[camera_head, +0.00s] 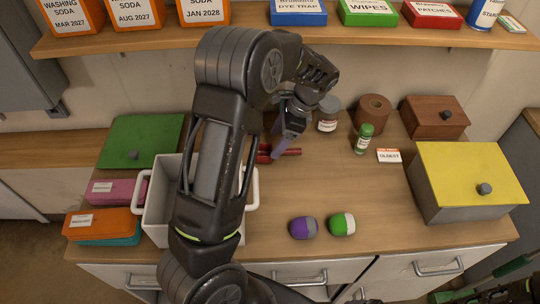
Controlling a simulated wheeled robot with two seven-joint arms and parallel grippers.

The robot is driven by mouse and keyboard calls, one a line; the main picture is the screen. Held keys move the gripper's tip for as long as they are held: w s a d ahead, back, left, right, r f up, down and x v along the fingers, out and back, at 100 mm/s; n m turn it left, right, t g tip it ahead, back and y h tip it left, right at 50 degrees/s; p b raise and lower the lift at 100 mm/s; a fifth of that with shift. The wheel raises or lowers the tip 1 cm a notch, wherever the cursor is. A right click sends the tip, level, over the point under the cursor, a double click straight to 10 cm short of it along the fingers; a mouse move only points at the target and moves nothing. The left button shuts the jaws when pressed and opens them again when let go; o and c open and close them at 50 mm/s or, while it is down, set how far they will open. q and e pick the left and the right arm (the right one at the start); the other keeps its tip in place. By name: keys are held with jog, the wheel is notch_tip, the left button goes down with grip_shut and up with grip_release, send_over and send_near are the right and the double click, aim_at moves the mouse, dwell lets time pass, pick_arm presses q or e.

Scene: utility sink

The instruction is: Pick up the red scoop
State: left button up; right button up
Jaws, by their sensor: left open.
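A red object, apparently the red scoop (290,152), lies on the wooden counter near its middle back. Only parts of it show on both sides of my left gripper (279,150). My left arm comes up across the picture and hides part of the counter. The left gripper points down with its fingers over the red object. It is open, but I cannot tell whether its fingers touch the object.
A grey bin (157,205) with white handles stands left, partly behind my arm. A yellow-lidded box (468,175) stands right. Purple (303,228) and green-white (342,224) items lie at the front. A green bottle (364,138) stands behind. A shelf (400,38) overhangs the back.

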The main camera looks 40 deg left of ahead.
aim_at(271, 150)
pick_arm(q)
jog(key=shift+f, duration=0.25)
jog(key=b+x, duration=0.3)
jog(key=x, duration=0.1)
jog(key=shift+s+a+f, duration=0.1)
jog(key=shift+f, duration=0.1)
jog(key=shift+s+a+f+b, duration=0.15)
jog(key=shift+f+b, duration=0.15)
jog(key=shift+b, duration=0.15)
jog(key=shift+r, duration=0.1)
jog(key=shift+c, duration=0.2)
jog(key=c, duration=1.5)
jog(key=shift+o, duration=0.2)
jog(key=shift+r, duration=0.15)
